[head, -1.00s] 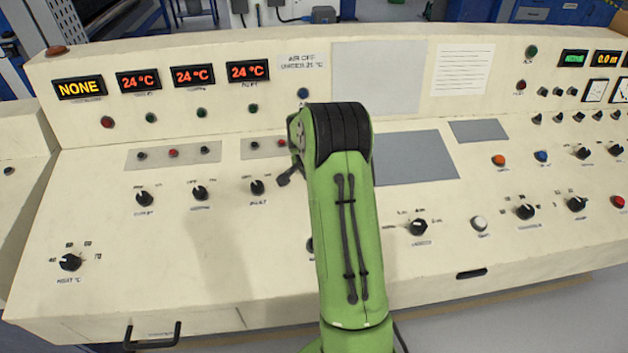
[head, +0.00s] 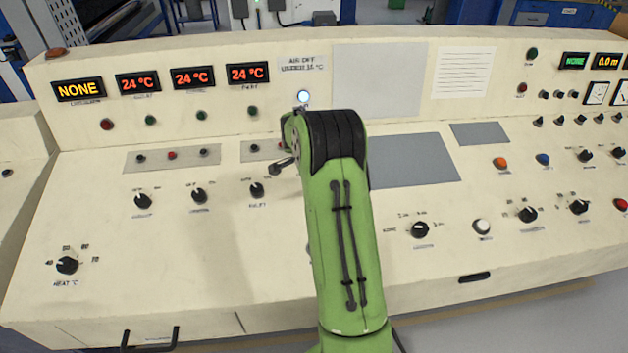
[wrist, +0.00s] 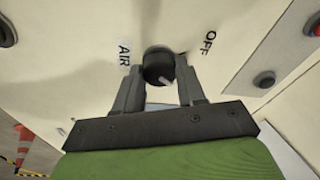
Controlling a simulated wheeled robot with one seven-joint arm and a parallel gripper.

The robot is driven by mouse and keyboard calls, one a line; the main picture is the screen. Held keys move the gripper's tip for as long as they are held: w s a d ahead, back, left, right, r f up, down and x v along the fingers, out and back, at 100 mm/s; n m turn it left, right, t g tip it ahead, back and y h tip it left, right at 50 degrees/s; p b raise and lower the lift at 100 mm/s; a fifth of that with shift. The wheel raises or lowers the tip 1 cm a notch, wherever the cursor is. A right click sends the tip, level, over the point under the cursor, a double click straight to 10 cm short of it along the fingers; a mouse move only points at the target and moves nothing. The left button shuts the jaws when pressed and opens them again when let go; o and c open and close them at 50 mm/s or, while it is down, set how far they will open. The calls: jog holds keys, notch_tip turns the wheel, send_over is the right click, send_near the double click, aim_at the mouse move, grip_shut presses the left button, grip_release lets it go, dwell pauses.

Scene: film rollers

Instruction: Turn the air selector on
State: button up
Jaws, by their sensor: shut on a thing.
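The air selector is a black round knob (wrist: 157,64) with a pale pointer mark, on the cream panel in the wrist view. The word AIR is printed at its left and OFF at its right. My gripper (wrist: 160,74) is shut on the knob, one finger on each side. In the head view my green arm hides the gripper and most of the knob. An indicator lamp (head: 303,96) under the AIR OFF label (head: 302,62) glows bluish white.
Several black knobs stand on the sloping cream console (head: 90,225), including the heat knob (head: 67,265) at far left. A grey plate (head: 415,160) lies right of my arm.

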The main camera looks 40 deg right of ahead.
jog(key=o, duration=1.1)
jog(key=shift+c, duration=0.2)
jog(key=shift+r, duration=0.1)
jog(key=p+v, duration=0.2)
jog(key=v, duration=1.3)
jog(key=shift+r, duration=0.3)
